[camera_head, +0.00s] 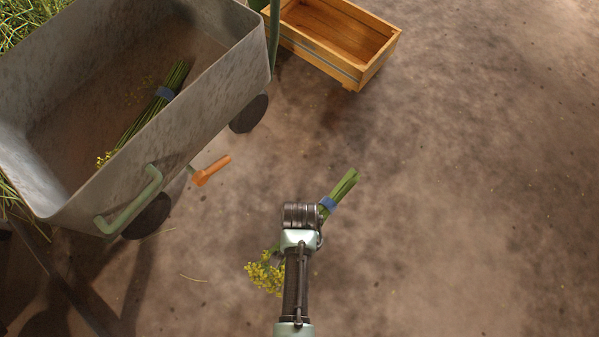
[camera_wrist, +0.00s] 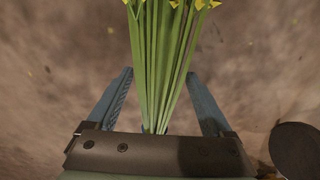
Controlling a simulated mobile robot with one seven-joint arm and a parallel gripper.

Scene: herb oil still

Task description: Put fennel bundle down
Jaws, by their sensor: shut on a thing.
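The fennel bundle (camera_head: 340,188) has green stems, a blue band and yellow flower heads. In the head view it slants under my gripper (camera_head: 301,217), with stem ends at upper right and flowers at lower left. My gripper is shut on it and hides its middle. In the wrist view the stems of the fennel bundle (camera_wrist: 160,50) run between the two fingers of my gripper (camera_wrist: 162,82), flowers at the top edge. Bare ground lies below; its height above the ground is hard to tell. A second, similar bundle (camera_head: 143,114) lies inside the grey metal cart (camera_head: 190,119).
The cart, with wheels, a green handle (camera_head: 130,205) and an orange-handled part (camera_head: 211,170), stands at upper left. An empty-looking wooden crate (camera_head: 335,36) is at the top. Cut grass (camera_head: 22,20) shows at the left. The ground at right is clear.

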